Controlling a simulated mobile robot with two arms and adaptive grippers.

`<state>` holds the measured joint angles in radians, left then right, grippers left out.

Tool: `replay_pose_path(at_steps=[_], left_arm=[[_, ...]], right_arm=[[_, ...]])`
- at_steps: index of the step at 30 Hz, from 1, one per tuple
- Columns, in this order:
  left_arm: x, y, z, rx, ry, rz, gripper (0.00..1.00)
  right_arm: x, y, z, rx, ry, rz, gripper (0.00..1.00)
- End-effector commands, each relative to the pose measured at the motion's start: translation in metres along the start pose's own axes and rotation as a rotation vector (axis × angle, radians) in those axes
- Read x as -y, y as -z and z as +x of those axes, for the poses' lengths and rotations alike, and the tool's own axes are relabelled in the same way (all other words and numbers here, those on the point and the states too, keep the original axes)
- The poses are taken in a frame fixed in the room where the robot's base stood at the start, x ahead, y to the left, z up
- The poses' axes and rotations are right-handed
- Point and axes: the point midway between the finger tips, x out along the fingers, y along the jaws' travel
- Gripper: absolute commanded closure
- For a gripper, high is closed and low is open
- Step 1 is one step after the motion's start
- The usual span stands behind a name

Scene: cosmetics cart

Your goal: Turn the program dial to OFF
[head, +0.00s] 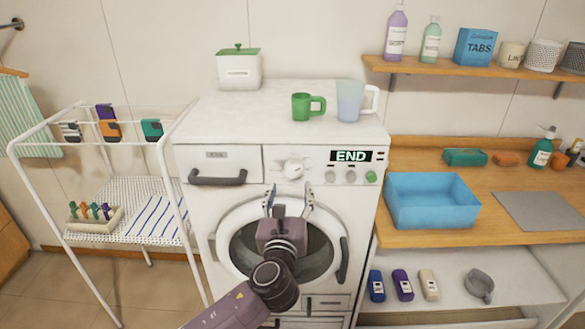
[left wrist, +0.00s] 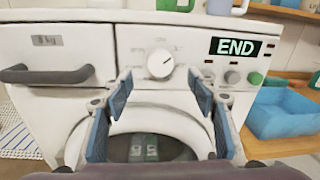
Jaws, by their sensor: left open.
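The program dial (head: 293,169) is a round white knob on the front panel of the white washing machine (head: 220,220). In the left wrist view the dial (left wrist: 160,64) has a dark pointer mark aimed to the upper right; the labels around it are too small to read. The display (head: 351,156) beside it reads END. My left gripper (head: 289,190) is open and empty, in front of the machine just below the dial. In the left wrist view its two blue-padded fingers (left wrist: 160,92) stand apart below the dial, not touching it. My right gripper is not in view.
The drawer handle (head: 218,178) sticks out left of the dial. Several round buttons (head: 350,177) sit to its right. A green mug (head: 303,107) and a clear jug (head: 351,101) stand on top. A blue bin (head: 432,201) is right; a drying rack (head: 125,190) is left.

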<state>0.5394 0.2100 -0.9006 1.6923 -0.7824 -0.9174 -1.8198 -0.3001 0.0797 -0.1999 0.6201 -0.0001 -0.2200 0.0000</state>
Motion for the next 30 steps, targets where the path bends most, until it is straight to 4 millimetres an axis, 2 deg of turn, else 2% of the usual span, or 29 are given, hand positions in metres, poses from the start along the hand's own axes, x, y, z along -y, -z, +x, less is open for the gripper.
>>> replay_pose_path(at_steps=[5, 12, 18, 30], left_arm=[[0.0, -0.002, 0.015, 0.002, -0.001, 0.007, 0.47], [-0.001, -0.002, 0.049, 0.0, -0.002, 0.003, 0.47], [0.0, -0.001, 0.069, 0.001, -0.001, 0.003, 0.47], [0.0, 0.001, 0.077, -0.001, 0.0, 0.001, 0.47]], right_arm=[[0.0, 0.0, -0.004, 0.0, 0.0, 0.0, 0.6], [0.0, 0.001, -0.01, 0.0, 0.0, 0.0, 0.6], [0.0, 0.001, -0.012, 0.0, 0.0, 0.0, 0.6], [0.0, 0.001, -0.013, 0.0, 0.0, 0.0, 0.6]])
